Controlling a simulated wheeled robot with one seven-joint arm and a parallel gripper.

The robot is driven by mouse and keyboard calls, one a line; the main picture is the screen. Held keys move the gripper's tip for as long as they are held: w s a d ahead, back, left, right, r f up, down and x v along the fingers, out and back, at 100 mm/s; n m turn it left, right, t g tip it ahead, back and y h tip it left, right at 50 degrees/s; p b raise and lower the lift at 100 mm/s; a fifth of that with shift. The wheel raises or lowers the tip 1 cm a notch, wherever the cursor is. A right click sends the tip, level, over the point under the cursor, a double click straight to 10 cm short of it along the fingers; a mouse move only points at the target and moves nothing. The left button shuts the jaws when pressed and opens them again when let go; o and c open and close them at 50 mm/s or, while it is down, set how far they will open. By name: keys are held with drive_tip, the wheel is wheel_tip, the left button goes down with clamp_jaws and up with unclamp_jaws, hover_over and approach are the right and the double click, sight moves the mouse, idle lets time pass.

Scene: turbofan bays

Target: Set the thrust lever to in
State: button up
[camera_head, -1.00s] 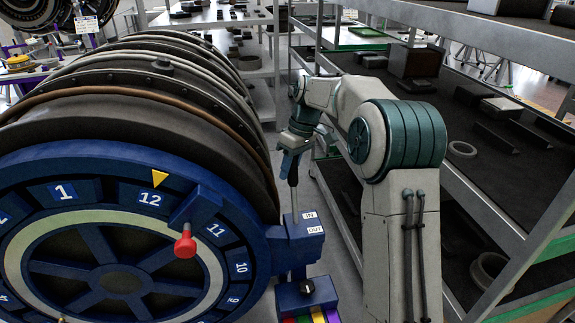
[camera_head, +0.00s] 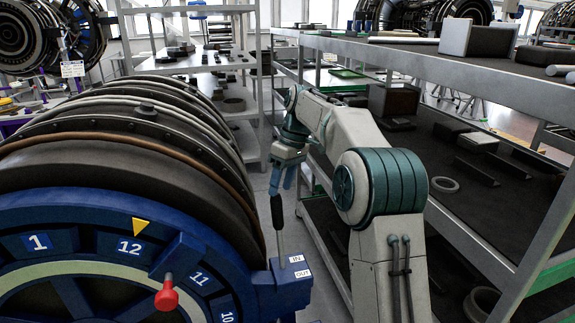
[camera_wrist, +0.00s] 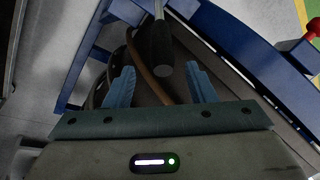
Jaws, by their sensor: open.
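The thrust lever (camera_head: 277,212) has a black handle on a thin metal shaft. It rises from a blue block (camera_head: 285,290) at the right of the engine's blue ring. The block has a white IN label (camera_head: 296,259) and, nearer me, an OUT label (camera_head: 303,274). The shaft's foot shows beside the IN label. My gripper (camera_head: 281,188) is just above the handle's top, open and empty. Contact is not visible.
The engine's blue ring has numbered plates, a yellow pointer (camera_head: 139,226) and a red knob (camera_head: 167,293) left of the lever. A grey shelf rack (camera_head: 460,85) with boxes and rings stands close on the right. Floor shows between rack and engine.

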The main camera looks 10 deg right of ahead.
drive_tip(key=v, duration=0.5)
drive_tip(key=shift+w+d+r+p, duration=0.1)
drive_tip(key=shift+r+p, duration=0.2)
drive_tip(key=shift+r, duration=0.05)
drive_tip(key=s+d+f+m+t+h, duration=0.1)
drive_tip(key=s+f+m, duration=0.2)
drive_tip(key=s, duration=0.8)
drive_tip(key=s+d+f+m+t+h, duration=0.1)
drive_tip(key=s+d+f+m+t, duration=0.1)
drive_tip(key=s, duration=0.9)
drive_tip(key=s+d+f+m+t+h, duration=0.1)
drive_tip(key=s+f+m, duration=0.3)
drive_tip(key=s, duration=0.8)
drive_tip(key=shift+d+f+m+t, duration=0.4)
drive_tip(key=shift+d+f+t, duration=0.1)
drive_tip(key=shift+f, duration=0.4)
